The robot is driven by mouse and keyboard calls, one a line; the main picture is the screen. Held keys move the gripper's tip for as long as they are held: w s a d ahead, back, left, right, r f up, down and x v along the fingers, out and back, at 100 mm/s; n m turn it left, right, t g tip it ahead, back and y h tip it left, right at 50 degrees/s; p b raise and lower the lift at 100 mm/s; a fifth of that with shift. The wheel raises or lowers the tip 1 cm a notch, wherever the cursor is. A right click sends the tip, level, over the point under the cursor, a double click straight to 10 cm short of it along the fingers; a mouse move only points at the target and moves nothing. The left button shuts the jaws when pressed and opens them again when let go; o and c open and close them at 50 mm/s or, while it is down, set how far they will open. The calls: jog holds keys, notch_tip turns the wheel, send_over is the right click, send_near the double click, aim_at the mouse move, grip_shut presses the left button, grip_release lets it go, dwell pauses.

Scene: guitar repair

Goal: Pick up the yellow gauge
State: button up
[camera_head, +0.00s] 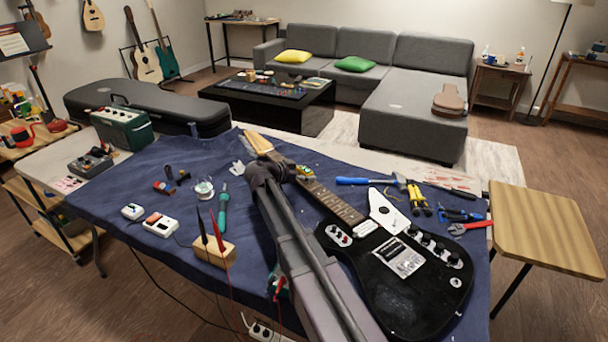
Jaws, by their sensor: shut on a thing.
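The yellow gauge (305,171) is a small yellow-green thing by the neck of the black electric guitar (392,285). My gripper (294,172) is beside the guitar neck, its tips at the gauge, and is shut on it. My arm comes up from the bottom of the picture and hides part of the neck and cloth. I cannot tell whether the gauge touches the neck or is clear of it.
The blue cloth (140,205) covers the bench. A wooden block with probes (214,250), a green soldering iron (223,212) and white pedals (161,224) are left.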

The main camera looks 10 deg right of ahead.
aim_at(305, 170)
jog(key=shift+r, duration=0.2)
notch_tip(305, 170, up, 4)
jog(key=p, duration=0.4)
jog(key=shift+f, duration=0.2)
jog(key=s+d+r+p, duration=0.1)
jog(key=s+d, duration=0.1)
jog(key=s, duration=1.3)
jog(key=shift+s+d, duration=0.25)
jog(key=shift+s, duration=0.15)
jog(key=shift+r, duration=0.1)
